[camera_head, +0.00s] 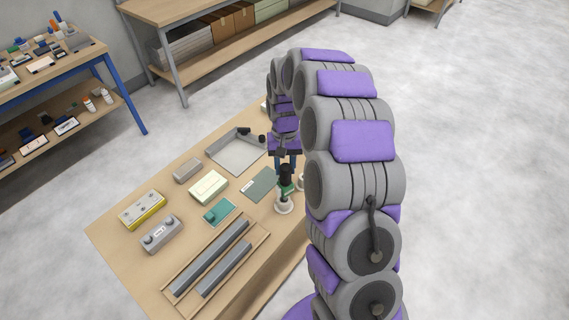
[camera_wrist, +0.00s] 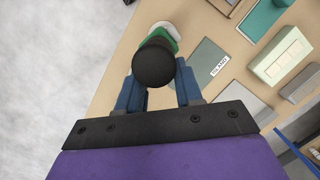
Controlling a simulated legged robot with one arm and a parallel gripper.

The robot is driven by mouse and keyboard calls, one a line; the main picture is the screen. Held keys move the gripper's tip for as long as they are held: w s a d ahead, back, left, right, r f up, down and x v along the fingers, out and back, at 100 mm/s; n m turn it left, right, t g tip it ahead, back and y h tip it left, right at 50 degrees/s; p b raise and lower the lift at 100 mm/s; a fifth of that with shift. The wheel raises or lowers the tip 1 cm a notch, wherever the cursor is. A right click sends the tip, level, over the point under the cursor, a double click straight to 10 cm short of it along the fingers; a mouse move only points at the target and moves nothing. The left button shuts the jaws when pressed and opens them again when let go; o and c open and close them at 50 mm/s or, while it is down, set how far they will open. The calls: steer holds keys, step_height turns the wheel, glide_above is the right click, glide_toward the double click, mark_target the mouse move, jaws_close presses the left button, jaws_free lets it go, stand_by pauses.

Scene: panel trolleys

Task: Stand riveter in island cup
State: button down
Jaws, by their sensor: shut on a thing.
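The riveter (camera_head: 285,178), black with a green part, is upright or nearly so in my gripper (camera_head: 286,164). In the wrist view its round black end (camera_wrist: 154,64) faces the camera between my blue fingers, with green (camera_wrist: 168,34) beyond. A pale cup (camera_head: 284,205) stands at the table's right edge, directly under the riveter in the head view. The riveter's lower end overlaps the cup; I cannot tell how far it is inside. A grey-green mat (camera_head: 259,185) beside it bears a label reading ISLAND (camera_wrist: 219,65).
A second pale item (camera_head: 302,183) is partly hidden behind my arm. The table also holds a teal piece (camera_head: 219,212), a pale green box (camera_head: 208,187), a grey tray (camera_head: 236,152), a yellow-edged box (camera_head: 142,209) and a wooden tray (camera_head: 215,262) with grey bars. Open floor lies right.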

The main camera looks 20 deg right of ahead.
steer(key=shift+w+x, duration=0.2)
steer(key=shift+x, duration=0.65)
steer(key=shift+w+x, duration=0.15)
steer(key=shift+x, duration=0.7)
steer(key=c, duration=0.7)
jaws_free()
steer(key=shift+d+f, duration=0.15)
steer(key=shift+o, duration=0.2)
steer(key=a+p+v, duration=0.1)
steer(key=v, duration=1.6)
steer(key=shift+d+p, duration=0.35)
steer(key=shift+d, duration=0.05)
